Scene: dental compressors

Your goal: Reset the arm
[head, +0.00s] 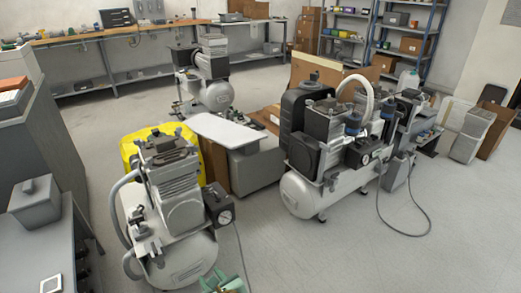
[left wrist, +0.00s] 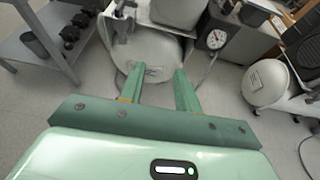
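My left gripper (head: 222,283) shows as a small green piece at the bottom edge of the head view, in front of the nearest compressor (head: 172,190). In the left wrist view the two green fingers (left wrist: 158,86) are apart with nothing between them. The white tank (left wrist: 150,68) of a compressor is seen beyond the fingertips, with a round gauge (left wrist: 216,39) to its right. My right gripper is not in either view.
A larger twin compressor (head: 325,190) stands at centre right, its cable loop (head: 405,233) on the floor. Another compressor (head: 210,75) stands behind. A grey bench (head: 35,245) is at the left. Floor (head: 360,260) at the front right is mostly clear.

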